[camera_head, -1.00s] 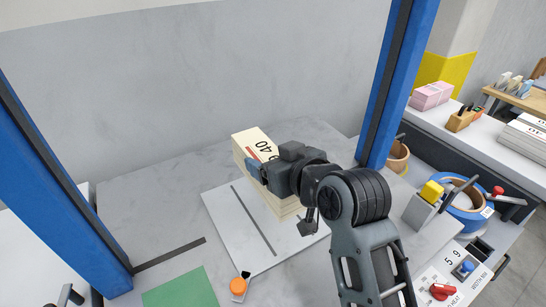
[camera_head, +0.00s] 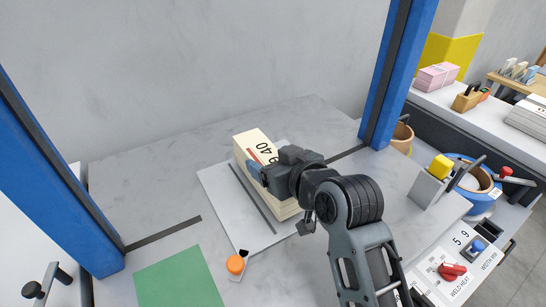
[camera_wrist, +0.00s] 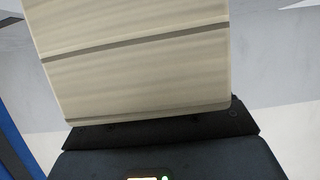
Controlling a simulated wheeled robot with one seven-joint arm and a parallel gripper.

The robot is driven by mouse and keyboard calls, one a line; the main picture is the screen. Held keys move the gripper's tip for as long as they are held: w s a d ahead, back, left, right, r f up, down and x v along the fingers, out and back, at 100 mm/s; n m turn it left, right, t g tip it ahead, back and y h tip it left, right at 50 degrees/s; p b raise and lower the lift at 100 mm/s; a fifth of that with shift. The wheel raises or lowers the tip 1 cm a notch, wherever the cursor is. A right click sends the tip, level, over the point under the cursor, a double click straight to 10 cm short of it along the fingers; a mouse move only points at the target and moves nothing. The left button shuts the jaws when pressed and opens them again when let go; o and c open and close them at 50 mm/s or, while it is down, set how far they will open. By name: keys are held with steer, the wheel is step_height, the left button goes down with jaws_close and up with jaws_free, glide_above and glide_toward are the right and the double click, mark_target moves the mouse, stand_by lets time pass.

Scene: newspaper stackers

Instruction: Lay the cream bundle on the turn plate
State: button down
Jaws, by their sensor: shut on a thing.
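The cream bundle (camera_head: 243,142) is a thick stack with a dark "40" and a red stripe on top. My gripper (camera_head: 257,172) is shut on it from the near right side. The bundle is over the back right part of the pale turn plate (camera_head: 220,190), which has a dark line across it. It looks low over the plate; whether it touches is hidden behind the bundle and my wrist. In the wrist view the bundle (camera_wrist: 135,65) shows its layered side, with darker bands, against the dark gripper edge.
A green mat (camera_head: 172,280) and an orange knob (camera_head: 235,264) lie in front of the plate. Blue posts (camera_head: 400,75) flank the table. At right are a yellow-topped block (camera_head: 440,167), a blue tape roll (camera_head: 470,185) and a control panel (camera_head: 455,265). The table's left is clear.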

steer(key=shift+f+b, duration=0.3)
steer(key=shift+f, duration=0.15)
stand_by(0.7)
